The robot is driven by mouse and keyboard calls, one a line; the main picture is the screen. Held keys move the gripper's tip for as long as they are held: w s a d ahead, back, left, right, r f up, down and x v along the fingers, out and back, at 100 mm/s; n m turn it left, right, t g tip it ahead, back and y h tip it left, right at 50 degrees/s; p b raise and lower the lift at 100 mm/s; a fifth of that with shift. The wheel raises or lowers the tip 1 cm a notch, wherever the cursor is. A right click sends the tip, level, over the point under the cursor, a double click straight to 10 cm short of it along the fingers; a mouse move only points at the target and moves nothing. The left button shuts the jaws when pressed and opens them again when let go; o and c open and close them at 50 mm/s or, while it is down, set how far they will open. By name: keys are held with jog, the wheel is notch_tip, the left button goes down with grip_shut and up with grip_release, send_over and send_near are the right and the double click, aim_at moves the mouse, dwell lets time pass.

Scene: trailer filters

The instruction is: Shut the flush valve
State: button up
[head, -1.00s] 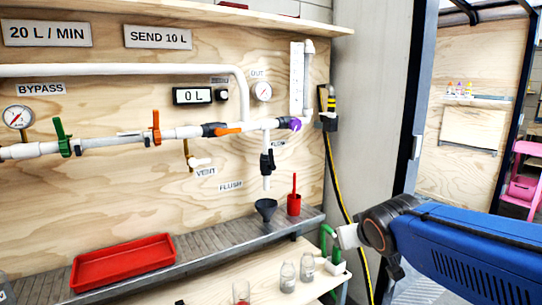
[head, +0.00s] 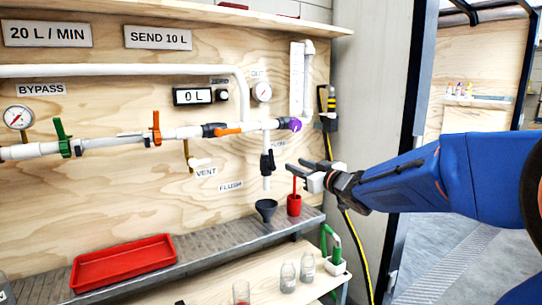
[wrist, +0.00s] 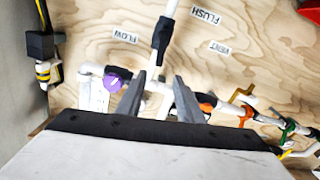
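The flush valve (head: 267,162) is a black valve on the short white vertical pipe above the FLUSH label (head: 230,186). Its black handle looks roughly in line with the pipe. My gripper (head: 295,166) is to the right of the valve in the head view, apart from it, with its fingers pointing toward the board. In the wrist view my gripper (wrist: 161,75) is open and empty. The flush valve (wrist: 163,35) shows beyond the fingertips there, near the FLUSH label (wrist: 206,15).
A purple knob (head: 295,125) ends the main pipe, which also carries orange (head: 228,131) and green (head: 61,137) handles. A black funnel (head: 265,206) and a red cup with an upright red stick (head: 294,204) stand below. A red tray (head: 123,262) is left on the shelf.

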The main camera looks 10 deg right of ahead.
aim_at(272, 154)
jog(key=x, duration=1.7)
jog(key=shift+f, duration=0.1)
jog(key=shift+s, duration=0.1)
grip_shut()
